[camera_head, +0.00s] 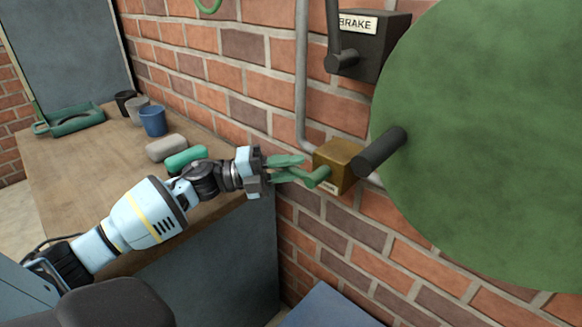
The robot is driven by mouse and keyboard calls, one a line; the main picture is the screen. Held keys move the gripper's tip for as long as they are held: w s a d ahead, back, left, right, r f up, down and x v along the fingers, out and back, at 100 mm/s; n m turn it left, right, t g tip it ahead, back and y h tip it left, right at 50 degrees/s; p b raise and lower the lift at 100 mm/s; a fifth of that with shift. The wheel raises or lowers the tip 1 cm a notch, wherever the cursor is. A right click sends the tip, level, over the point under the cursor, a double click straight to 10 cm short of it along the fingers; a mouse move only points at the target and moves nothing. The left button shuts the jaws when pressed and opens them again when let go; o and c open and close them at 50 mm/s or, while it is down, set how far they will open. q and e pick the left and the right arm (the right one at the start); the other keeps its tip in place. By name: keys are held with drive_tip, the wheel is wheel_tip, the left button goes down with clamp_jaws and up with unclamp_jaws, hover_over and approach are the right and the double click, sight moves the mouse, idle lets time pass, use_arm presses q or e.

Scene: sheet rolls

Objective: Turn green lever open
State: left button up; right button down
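The green lever (319,177) sticks out to the left from a brass-coloured box (338,163) on the brick wall. My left gripper (294,169) reaches in from the left at the lever's free end. Its two greenish fingers stand apart, one above the other, with a gap between them. The lower finger overlaps the lever's end in the picture. I cannot tell whether it touches the lever. My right gripper is not in view.
A large green disc (490,140) with a dark handle (380,151) stands right of the box. A dark BRAKE box (368,45) hangs above. A wooden bench (75,175) at left bears cups (153,121), a grey roll (166,148) and a green roll (186,158).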

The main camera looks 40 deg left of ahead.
use_arm(q)
clamp_jaws()
drive_tip(key=shift+r, duration=0.1)
